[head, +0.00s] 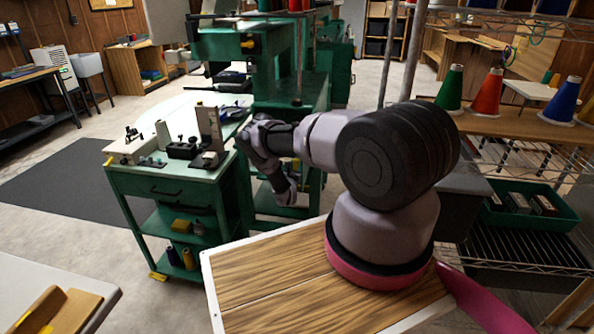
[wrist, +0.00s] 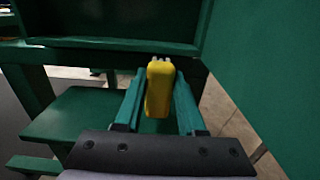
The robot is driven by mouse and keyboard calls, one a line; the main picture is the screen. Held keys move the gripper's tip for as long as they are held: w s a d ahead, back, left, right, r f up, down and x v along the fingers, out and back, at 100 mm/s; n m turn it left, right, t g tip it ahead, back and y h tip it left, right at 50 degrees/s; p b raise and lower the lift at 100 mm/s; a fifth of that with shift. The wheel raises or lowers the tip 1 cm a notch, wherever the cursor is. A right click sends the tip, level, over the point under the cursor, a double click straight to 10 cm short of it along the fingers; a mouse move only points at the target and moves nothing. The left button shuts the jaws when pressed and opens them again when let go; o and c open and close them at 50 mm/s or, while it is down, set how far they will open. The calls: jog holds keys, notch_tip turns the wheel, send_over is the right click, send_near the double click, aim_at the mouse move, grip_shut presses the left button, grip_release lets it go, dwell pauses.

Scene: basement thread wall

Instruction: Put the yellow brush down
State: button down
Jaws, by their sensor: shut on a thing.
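The yellow brush (wrist: 159,95) shows in the wrist view as an upright yellow block with small pale bits at its far end. My gripper (wrist: 159,77) is shut on it, with one green finger along each side. Green frame parts and a green shelf-like surface (wrist: 85,115) lie beyond and left of it. I cannot tell whether the brush touches any surface. In the head view my arm reaches left toward the green machine stand, and neither the brush nor the fingers can be made out.
A green cart (head: 180,180) with tools on top and items on its shelves stands left of my arm. A green sewing machine stand (head: 300,100) is behind it. A wire rack (head: 520,125) with coloured thread cones is at right. Dark mat (head: 75,185) and open floor lie left.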

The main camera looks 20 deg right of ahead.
jog(key=shift+d+f, duration=0.15)
jog(key=shift+f, duration=1.25)
jog(key=shift+f, duration=0.15)
jog(key=c, duration=0.5)
grip_release()
jog(key=shift+r, duration=0.2)
jog(key=v, duration=1.2)
